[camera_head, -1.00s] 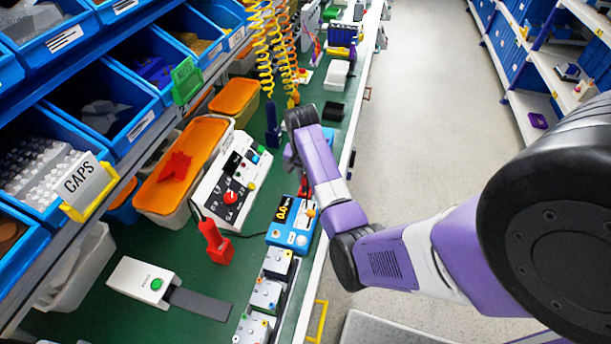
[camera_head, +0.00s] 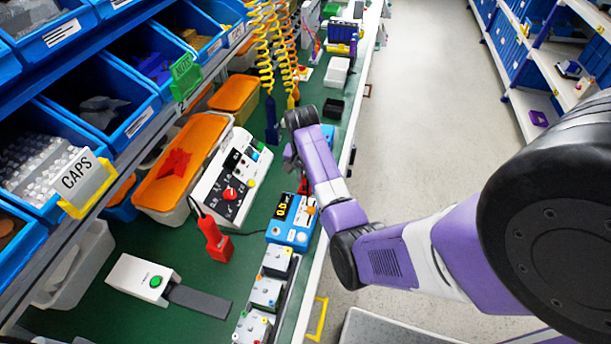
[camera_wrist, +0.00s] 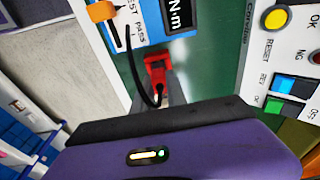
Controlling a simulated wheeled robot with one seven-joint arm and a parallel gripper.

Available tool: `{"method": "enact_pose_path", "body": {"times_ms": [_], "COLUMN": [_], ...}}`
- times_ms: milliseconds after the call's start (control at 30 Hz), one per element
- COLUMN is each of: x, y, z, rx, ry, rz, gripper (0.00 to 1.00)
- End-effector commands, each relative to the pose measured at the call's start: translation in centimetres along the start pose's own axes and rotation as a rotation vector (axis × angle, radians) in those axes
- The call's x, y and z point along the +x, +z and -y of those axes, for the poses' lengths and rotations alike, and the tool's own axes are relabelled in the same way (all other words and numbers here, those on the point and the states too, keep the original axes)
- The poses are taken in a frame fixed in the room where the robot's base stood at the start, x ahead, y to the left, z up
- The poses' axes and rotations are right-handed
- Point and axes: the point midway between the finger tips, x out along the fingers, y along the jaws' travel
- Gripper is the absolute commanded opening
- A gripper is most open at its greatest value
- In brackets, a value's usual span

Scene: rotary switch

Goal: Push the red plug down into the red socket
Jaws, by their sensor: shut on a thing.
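The red plug (camera_wrist: 156,68) shows in the wrist view beside the edge of the blue meter, with a black cable looping near it. My gripper (camera_wrist: 168,92) is shut on the plug, its grey fingers partly hidden behind the purple gripper body and the cable. In the head view a small red part (camera_head: 303,186) shows just beyond the blue meter (camera_head: 291,221), below my purple arm, which hides most of the gripper. I cannot make out the red socket separately from the plug, nor how deep the plug sits.
A white control box (camera_head: 231,188) with a red knob stands left of the meter. A red handheld tool (camera_head: 215,240) and a white box (camera_head: 143,279) lie nearer on the green bench. Yellow coiled hoses (camera_head: 262,55) hang beyond. The aisle floor (camera_head: 415,130) at right is clear.

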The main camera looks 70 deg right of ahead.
Motion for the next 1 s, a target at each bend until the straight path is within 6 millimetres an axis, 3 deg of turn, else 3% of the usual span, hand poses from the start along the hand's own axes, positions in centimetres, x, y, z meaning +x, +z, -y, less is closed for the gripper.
{"method": "enact_pose_path", "body": {"times_ms": [833,867,967,1000], "x": [1.9,1.9,1.9,1.9], "y": [0.2,0.2,0.2,0.2], "z": [0.0,0.0,0.0,0.0], "rx": [0.000,0.000,0.000,0.000], "ry": [0.000,0.000,0.000,0.000], "rz": [0.000,0.000,0.000,0.000], "gripper": [0.00,0.21,0.41,0.43]}}
